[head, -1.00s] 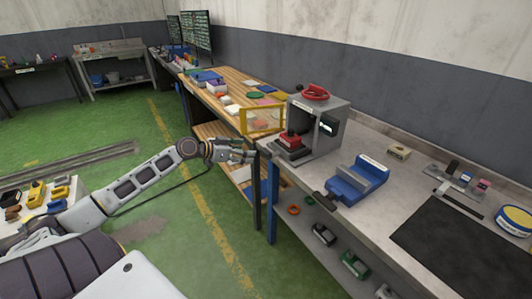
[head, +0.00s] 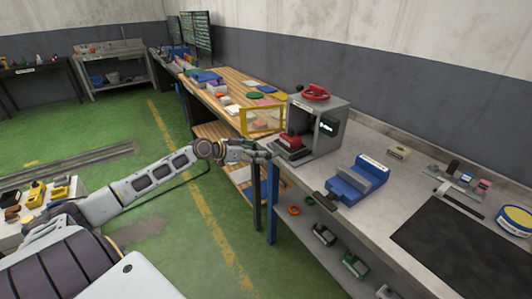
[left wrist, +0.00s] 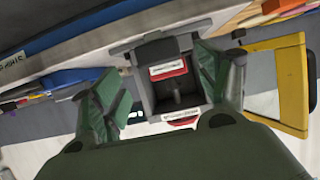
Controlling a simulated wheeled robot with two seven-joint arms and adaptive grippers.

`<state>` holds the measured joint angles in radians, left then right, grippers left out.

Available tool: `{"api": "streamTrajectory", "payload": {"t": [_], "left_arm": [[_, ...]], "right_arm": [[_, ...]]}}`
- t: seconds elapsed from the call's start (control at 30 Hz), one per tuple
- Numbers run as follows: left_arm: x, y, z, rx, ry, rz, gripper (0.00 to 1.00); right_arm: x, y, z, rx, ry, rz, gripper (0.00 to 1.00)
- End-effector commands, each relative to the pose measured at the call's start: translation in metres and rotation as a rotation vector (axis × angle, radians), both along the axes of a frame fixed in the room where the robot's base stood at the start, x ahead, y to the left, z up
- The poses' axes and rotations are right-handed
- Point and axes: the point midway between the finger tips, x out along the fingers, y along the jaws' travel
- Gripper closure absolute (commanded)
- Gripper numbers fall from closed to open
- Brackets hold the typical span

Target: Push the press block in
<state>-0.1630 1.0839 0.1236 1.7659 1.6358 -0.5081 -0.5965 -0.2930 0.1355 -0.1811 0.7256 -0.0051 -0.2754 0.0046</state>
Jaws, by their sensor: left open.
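A red block (head: 290,143) sits on a dark base at the open front of a grey box-like housing (head: 334,142) on the grey bench; it appears to be the press block. In the left wrist view the red block (left wrist: 169,70) with a white label shows between my fingers. My left gripper (head: 266,152) is open and empty, just left of the block and in front of it. Its two fingers (left wrist: 165,88) stand on either side of the block in the wrist view; whether they touch it I cannot tell. My right gripper is out of view.
A yellow-framed clear door (head: 262,120) stands open left of the housing, close above my left gripper; it also shows in the wrist view (left wrist: 278,45). A red ring-shaped handle (head: 316,92) is on top. A blue fixture (head: 357,182) stands to the right on the bench.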

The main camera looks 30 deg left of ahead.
Motion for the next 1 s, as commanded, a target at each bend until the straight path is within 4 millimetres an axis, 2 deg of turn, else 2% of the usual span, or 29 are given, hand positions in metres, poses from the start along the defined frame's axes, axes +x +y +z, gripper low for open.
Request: {"api": "streamTrajectory", "payload": {"t": [0.2,0.5,1.0], "left_arm": [[0.008,-0.003,-0.002,-0.001,-0.002,0.0,0.25],[0.019,-0.007,-0.008,0.0,-0.002,0.001,0.25],[0.039,-0.015,-0.017,0.0,-0.002,0.001,0.25]], "right_arm": [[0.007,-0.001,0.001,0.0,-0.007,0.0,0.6],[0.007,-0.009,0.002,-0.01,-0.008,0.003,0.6],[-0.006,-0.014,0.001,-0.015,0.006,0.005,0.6]]}}
